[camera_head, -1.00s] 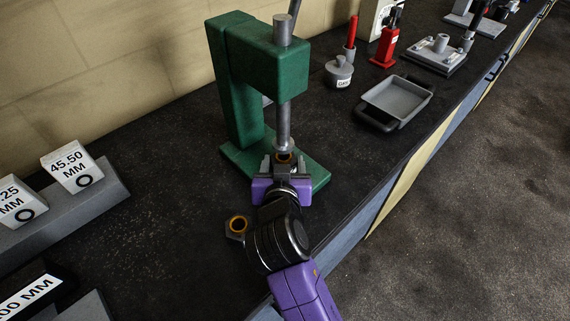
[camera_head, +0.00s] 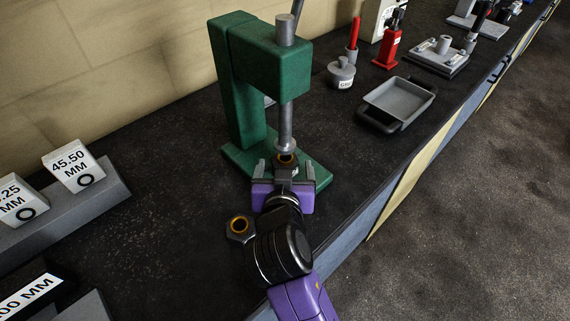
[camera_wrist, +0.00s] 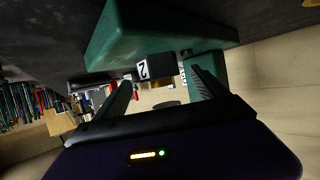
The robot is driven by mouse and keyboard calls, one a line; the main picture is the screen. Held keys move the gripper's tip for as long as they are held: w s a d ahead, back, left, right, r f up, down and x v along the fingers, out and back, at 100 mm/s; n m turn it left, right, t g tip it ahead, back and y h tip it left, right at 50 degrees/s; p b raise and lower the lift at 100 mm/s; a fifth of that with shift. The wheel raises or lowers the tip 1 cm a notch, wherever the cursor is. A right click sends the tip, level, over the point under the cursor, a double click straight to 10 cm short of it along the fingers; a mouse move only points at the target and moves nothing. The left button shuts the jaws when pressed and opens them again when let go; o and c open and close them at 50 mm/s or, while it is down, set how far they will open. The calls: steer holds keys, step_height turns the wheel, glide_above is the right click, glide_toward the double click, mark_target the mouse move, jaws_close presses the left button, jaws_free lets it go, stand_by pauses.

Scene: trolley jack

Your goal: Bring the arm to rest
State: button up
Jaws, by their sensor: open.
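My gripper (camera_head: 284,172) is open, its two grey fingers spread on the near side of the green press (camera_head: 240,100). A small grey part with a bronze ring (camera_head: 286,160) sits on the press base, under the steel ram (camera_head: 286,125), just beyond the fingers. The fingers look apart from it. In the wrist view my open gripper (camera_wrist: 165,88) faces the green press base (camera_wrist: 150,30) and a dark block with a white label "2" (camera_wrist: 155,68) shows between the fingers. My arm reaches in from the bottom of the head view.
A hex nut-like part with a bronze ring (camera_head: 240,228) lies on the dark bench left of my wrist. Labelled blocks (camera_head: 75,165) stand on a grey rack at left. A grey tray (camera_head: 398,98) and a lidded pot (camera_head: 341,73) stand to the right. The bench edge runs close on the right.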

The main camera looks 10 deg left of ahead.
steer(key=v, duration=0.5)
steer(key=shift+s+d+r+b, duration=0.1)
steer(key=shift+s+r+b, duration=0.1)
steer(key=shift+s+b, duration=0.15)
steer(key=shift+w+a+r, duration=0.1)
steer(key=shift+a+r, duration=0.1)
steer(key=shift+r, duration=0.1)
step_height(320, 180, up, 4)
steer(key=s+a+n+t+y, duration=0.2)
steer(key=a+n+y, duration=0.1)
steer(key=y, duration=0.1)
steer(key=s+d+f+m+h, duration=0.1)
steer(key=s+d+f+h, duration=0.1)
steer(key=s+d, duration=0.8)
steer(key=s+d+f+m+h, duration=0.1)
steer(key=s+d+f, duration=0.3)
steer(key=s+d, duration=0.5)
steer(key=s+d+f+m+h, duration=0.2)
steer(key=s+d+f, duration=0.1)
steer(key=s+d, duration=0.7)
steer(key=s, duration=0.2)
steer(key=shift+s+d+g+h, duration=0.3)
